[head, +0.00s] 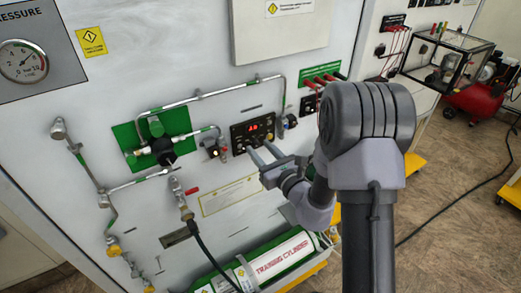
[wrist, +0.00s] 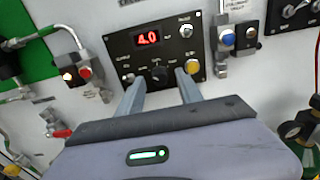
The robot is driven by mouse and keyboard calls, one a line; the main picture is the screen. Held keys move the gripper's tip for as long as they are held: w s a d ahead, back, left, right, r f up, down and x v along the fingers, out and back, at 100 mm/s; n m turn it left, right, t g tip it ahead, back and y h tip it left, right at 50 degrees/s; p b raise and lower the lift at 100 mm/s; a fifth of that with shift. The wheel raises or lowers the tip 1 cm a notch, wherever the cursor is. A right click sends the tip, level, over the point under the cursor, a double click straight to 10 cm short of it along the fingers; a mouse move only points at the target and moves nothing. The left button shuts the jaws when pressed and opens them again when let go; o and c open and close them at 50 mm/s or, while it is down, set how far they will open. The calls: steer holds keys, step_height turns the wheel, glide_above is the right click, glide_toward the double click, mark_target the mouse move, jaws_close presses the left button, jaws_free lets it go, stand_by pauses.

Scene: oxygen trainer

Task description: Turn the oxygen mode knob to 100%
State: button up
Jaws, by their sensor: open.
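The black control panel (wrist: 118,46) carries a red display (wrist: 148,39) reading 4.0. A small dark knob (wrist: 158,73) sits low in the middle of the panel. It appears to be the mode knob, but its setting and labels are too small to read. My gripper (wrist: 160,78) is open and empty, with its fingers pointing at the panel, one to each side of the knob in the wrist view. I cannot tell whether they touch it. In the head view the panel (head: 237,133) is on the white wall, and my gripper (head: 260,149) is just in front of its lower edge.
A yellow button (wrist: 192,67) is close to the right finger. A red button (wrist: 85,73) and a blue one (wrist: 227,38) flank the panel. A metal pipe (head: 208,94) runs above it. A green training cylinder (head: 270,262) lies below. A black hose (head: 210,255) hangs at lower left.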

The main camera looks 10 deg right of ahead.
steer(key=shift+w+a, duration=0.1)
steer(key=shift+w, duration=0.2)
steer(key=shift+c, duration=0.4)
jaws_close()
steer(key=m+p, duration=0.4)
steer(key=m, duration=0.1)
steer(key=shift+s+r+m, duration=0.1)
steer(key=shift+m, duration=0.3)
steer(key=m+p, duration=0.2)
steer(key=m, duration=0.2)
steer(key=shift+m+p, duration=0.4)
